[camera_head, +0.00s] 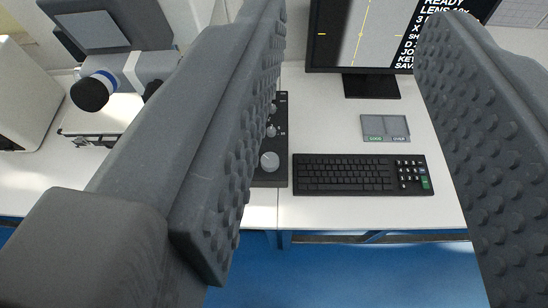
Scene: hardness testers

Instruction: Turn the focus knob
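My gripper (352,35) is open and empty, its two grey studded fingers spread wide across the view. A black control panel (261,178) stands on the white table, partly hidden behind the left finger. It carries a large round grey knob (269,161) near its front end and smaller knobs (271,131) farther back. The large knob shows just right of the left finger, in the gap between the fingers; no contact is visible. I cannot read which knob is marked as focus. A white tester (150,66) at the left has a black round knob (90,93) with a blue ring.
A black keyboard (345,174) lies right of the panel. The white table's (345,207) front edge drops to a blue floor (350,275).

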